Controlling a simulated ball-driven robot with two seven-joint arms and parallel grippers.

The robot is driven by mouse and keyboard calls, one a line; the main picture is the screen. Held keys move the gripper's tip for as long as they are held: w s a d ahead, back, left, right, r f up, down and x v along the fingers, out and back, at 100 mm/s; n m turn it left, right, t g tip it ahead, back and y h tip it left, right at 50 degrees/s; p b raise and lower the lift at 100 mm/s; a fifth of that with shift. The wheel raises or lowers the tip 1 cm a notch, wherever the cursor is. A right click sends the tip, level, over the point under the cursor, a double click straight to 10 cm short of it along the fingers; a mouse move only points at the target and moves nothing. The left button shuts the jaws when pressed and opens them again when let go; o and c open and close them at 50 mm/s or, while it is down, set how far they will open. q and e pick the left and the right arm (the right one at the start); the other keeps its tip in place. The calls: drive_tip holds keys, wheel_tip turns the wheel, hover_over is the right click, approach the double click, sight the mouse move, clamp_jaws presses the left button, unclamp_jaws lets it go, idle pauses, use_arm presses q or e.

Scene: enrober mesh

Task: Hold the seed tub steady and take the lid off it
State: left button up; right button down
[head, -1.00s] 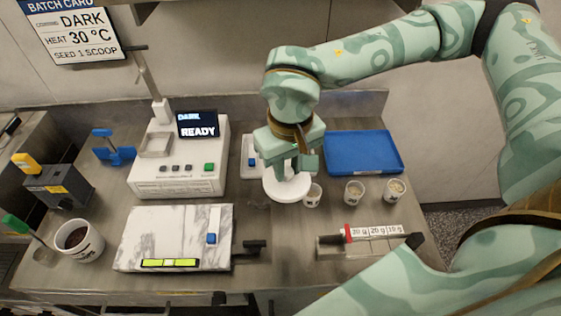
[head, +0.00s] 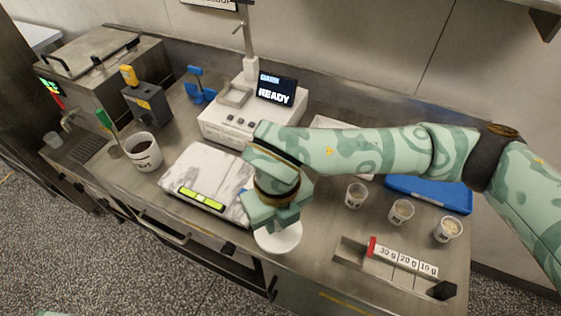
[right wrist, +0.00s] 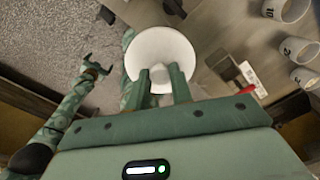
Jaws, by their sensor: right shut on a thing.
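The seed tub (head: 280,239) shows as a white round shape under my right gripper (head: 277,222), close to the bench's front edge. My right gripper is shut on it from above and hides part of it. In the right wrist view the white round top (right wrist: 162,50) lies around and beyond the two fingers (right wrist: 163,78). I cannot tell lid from tub wall, or whether the tub touches the bench. My left gripper (right wrist: 96,69) shows in the right wrist view, open and empty, apart from the tub, with floor behind it.
A marble-topped scale (head: 207,172) is left of the tub, with a machine reading READY (head: 225,124) behind. Three small cups (head: 401,211) and a weight rack (head: 405,259) stand to the right. A blue tray (head: 430,193) lies behind them. A dark-filled pot (head: 143,152) is far left.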

drive_tip(key=shift+s+a+f+m, duration=0.1)
drive_tip(key=shift+s+a+m, duration=0.2)
drive_tip(key=shift+a+m, duration=0.25)
drive_tip(key=shift+f+m, duration=0.1)
drive_tip(key=shift+m, duration=0.15)
drive_tip(key=w+d+f, duration=0.2)
drive_tip(key=d+f, duration=0.1)
drive_tip(key=w+d+f, duration=0.3)
drive_tip(key=d, duration=0.1)
drive_tip(key=w+d+f, duration=0.2)
drive_tip(key=d+f, duration=0.1)
drive_tip(key=shift+w+d+f, duration=0.1)
drive_tip(key=shift+w+d, duration=0.1)
drive_tip(key=shift+d, duration=0.2)
drive_tip(key=shift+w+d+f, duration=0.1)
drive_tip(key=shift+f, duration=0.8)
drive_tip(key=shift+w+d+f, duration=0.1)
drive_tip(key=shift+f, duration=0.8)
drive_tip(key=shift+f, duration=0.1)
drive_tip(key=c, duration=1.2)
unclamp_jaws()
drive_tip(key=shift+c, duration=0.2)
